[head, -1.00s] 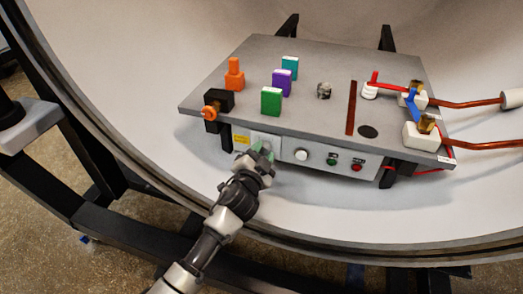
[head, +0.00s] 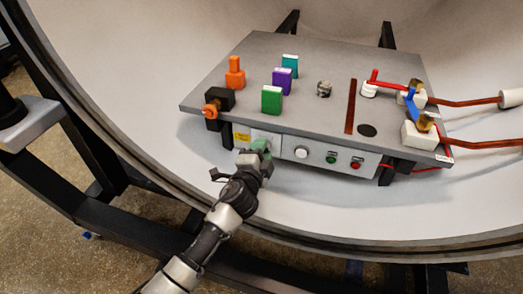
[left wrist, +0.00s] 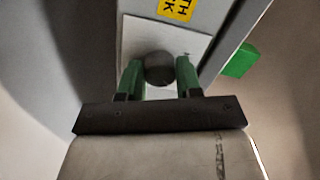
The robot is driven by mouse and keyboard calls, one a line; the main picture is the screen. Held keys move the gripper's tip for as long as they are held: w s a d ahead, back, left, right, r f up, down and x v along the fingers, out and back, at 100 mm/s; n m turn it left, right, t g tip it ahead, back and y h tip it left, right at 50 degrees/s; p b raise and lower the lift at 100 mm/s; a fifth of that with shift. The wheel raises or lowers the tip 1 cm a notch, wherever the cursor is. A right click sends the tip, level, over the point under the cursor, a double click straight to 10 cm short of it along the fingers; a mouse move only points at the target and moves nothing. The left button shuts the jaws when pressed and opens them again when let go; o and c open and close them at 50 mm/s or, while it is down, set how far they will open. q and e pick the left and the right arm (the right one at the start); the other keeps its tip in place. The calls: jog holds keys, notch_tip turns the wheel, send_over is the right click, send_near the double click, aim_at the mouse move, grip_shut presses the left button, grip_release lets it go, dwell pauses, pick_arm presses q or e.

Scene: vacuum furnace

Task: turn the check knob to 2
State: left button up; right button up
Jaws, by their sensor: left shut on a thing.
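The check knob (left wrist: 160,68) is a dark round knob on a white plate at the left end of the front panel. My left gripper (left wrist: 159,76) has its two green fingers on either side of it and is shut on it. In the head view my left gripper (head: 261,146) reaches the panel from below and hides the knob. No scale marks or pointer can be read on the knob. My right gripper is not in view.
A yellow label (head: 242,137) is left of the knob. A white knob (head: 301,152), a green button (head: 331,157) and a red button (head: 355,162) are to the right. Coloured blocks stand on the grey plate (head: 225,85) above. The curved chamber wall surrounds it.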

pick_arm(q)
jog(key=o, duration=0.9)
jog(key=shift+s, duration=0.15)
jog(key=p+v, duration=0.1)
jog(key=v, duration=0.9)
jog(key=shift+s+a, duration=0.1)
jog(key=shift+s, duration=0.15)
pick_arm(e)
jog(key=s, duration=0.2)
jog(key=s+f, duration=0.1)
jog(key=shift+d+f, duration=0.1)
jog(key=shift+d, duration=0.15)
